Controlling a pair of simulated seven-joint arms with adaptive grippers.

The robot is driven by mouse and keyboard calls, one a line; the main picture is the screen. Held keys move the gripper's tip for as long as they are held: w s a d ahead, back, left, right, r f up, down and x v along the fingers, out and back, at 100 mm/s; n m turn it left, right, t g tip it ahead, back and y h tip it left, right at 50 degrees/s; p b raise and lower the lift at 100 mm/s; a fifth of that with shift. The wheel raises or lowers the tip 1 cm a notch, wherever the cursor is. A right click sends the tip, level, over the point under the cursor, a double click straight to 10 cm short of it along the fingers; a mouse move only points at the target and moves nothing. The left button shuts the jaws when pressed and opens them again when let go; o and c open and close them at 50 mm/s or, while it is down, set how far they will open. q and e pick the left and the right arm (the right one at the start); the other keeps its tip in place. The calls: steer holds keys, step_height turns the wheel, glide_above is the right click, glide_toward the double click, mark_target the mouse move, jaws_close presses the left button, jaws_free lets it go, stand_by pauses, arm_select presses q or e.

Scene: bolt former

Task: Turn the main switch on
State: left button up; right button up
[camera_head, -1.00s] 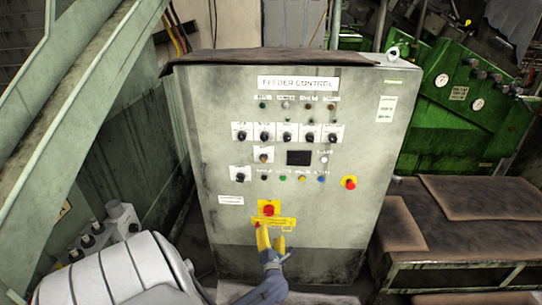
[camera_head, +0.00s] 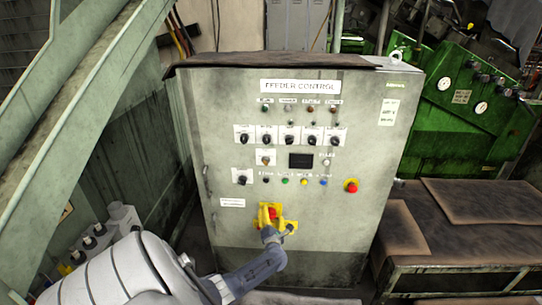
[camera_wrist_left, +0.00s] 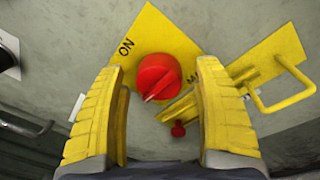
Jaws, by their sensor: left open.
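The main switch is a round red knob (camera_wrist_left: 158,77) on a yellow plate (camera_wrist_left: 152,32) marked "ON", low on the front of the grey feeder control cabinet (camera_head: 330,235). In the head view the red knob (camera_head: 272,212) shows just behind my left gripper (camera_head: 270,218). In the left wrist view my left gripper (camera_wrist_left: 161,105) is open, with its yellow fingers on either side of the knob. I see a gap between each finger and the knob; how deep the tips reach is unclear. My right gripper is not in view.
A yellow hasp-like bracket (camera_wrist_left: 282,82) juts out right of the knob, near the right-hand finger. A red emergency button (camera_head: 351,186) and rows of small knobs sit higher on the cabinet. A brown-topped bench (camera_head: 455,248) stands at the right.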

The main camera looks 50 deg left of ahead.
arm_select(q)
steer(key=shift+w, duration=0.1)
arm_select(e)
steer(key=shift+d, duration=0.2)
arm_select(q)
steer(key=shift+c, duration=0.7)
steer(key=c, duration=1.2)
steer(key=shift+o, duration=0.2)
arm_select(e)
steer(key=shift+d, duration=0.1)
